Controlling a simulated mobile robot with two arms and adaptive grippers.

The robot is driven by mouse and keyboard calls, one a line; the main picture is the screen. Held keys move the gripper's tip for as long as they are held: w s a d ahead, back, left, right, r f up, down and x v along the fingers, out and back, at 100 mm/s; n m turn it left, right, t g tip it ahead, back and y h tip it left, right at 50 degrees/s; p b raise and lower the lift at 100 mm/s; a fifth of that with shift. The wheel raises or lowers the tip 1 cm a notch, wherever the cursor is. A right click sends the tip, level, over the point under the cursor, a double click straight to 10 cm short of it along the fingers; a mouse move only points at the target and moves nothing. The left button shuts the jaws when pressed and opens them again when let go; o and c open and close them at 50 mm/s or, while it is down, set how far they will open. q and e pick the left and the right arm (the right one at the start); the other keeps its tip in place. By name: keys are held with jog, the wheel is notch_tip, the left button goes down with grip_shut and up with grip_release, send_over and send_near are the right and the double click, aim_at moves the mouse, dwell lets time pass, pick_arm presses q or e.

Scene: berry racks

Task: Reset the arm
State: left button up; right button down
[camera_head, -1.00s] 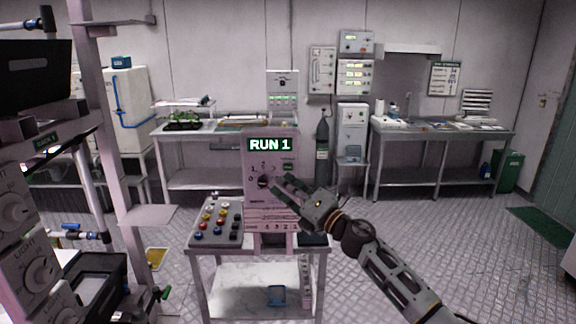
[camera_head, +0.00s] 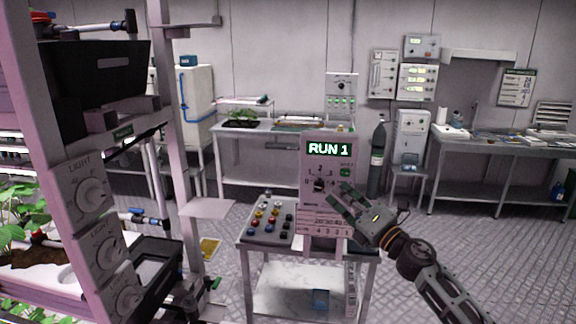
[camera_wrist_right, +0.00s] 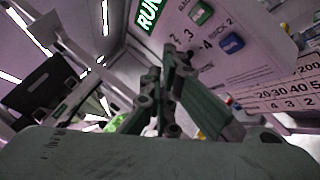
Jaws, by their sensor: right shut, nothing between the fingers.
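My right arm comes in from the lower right in the head view. My right gripper (camera_head: 338,196) is shut and empty, just right of the black dial (camera_head: 319,185) on the pale control panel (camera_head: 327,170) whose green display reads RUN 1. I cannot tell whether the fingertips touch the panel. In the right wrist view the fingers of my gripper (camera_wrist_right: 165,70) come together in front of the tilted panel (camera_wrist_right: 240,60), with a green and a blue button beyond them. My left gripper is not in view.
The panel stands on a small table (camera_head: 262,245) with several coloured buttons. A rack post (camera_head: 172,130) and a rack with LIGHT dials (camera_head: 92,195) stand on the left, with plants at its edge. A bench (camera_head: 470,150) stands at the back right. The floor (camera_head: 480,240) on the right is clear.

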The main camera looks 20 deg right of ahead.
jog(key=s+d+f+m+g+h+b, duration=0.1)
jog(key=s+f+m+g+h, duration=0.2)
jog(key=f, duration=1)
jog(key=s+f+m+g+h, duration=0.15)
jog(key=f+m, duration=0.45)
jog(key=f, duration=0.8)
jog(key=s+d+f+m+g+h+b, duration=0.1)
jog(key=s+f+m, duration=0.25)
jog(key=f, duration=0.95)
jog(key=s+a+f+m+g, duration=0.2)
jog(key=s+f+m+g, duration=0.1)
jog(key=s+f, duration=0.55)
jog(key=s+a+f+m+g, duration=0.25)
jog(key=s+f, duration=0.35)
jog(key=f, duration=0.6)
jog(key=s+a+f+m+g, duration=0.2)
jog(key=s+a+f, duration=0.3)
jog(key=s, duration=0.7)
jog(key=s+a+f+m+g+b, duration=0.1)
jog(key=s+a+f+m+g, duration=0.1)
jog(key=s+f, duration=0.5)
jog(key=s+a+f+m+g+b, duration=0.1)
jog(key=s+a+f+g, duration=0.3)
jog(key=s, duration=1.4)
jog(key=a+f+m+y, duration=0.1)
jog(key=a+f, duration=0.1)
jog(key=a, duration=0.1)
jog(key=shift+a+m, duration=0.3)
jog(key=shift+a, duration=0.05)
